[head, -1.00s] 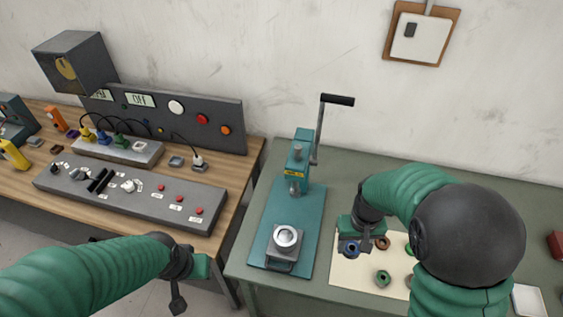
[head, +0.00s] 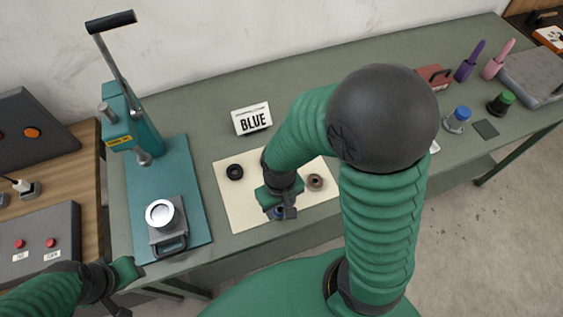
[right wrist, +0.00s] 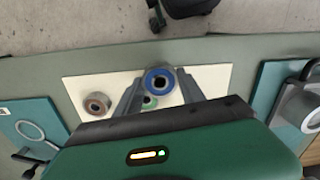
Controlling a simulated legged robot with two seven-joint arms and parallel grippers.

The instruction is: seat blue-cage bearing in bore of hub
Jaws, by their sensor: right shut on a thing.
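The blue-cage bearing (right wrist: 160,81) sits between the fingertips of my right gripper (right wrist: 158,95) in the right wrist view and looks larger than the rings on the mat. In the head view my right gripper (head: 281,205) is shut on the bearing (head: 279,213) over the front of the cream mat (head: 238,212); the gripper partly hides it. The hub (head: 161,214), a silver ring with its bore facing up, stands in a grey fixture on the teal press base, left of the mat. My left gripper (head: 124,276) is at lower left, apart from the fixture; its jaws are unclear.
The press (head: 130,125) with its long lever stands behind the hub. A "BLUE" card (head: 252,119) stands behind. Bench between press and mat is clear.

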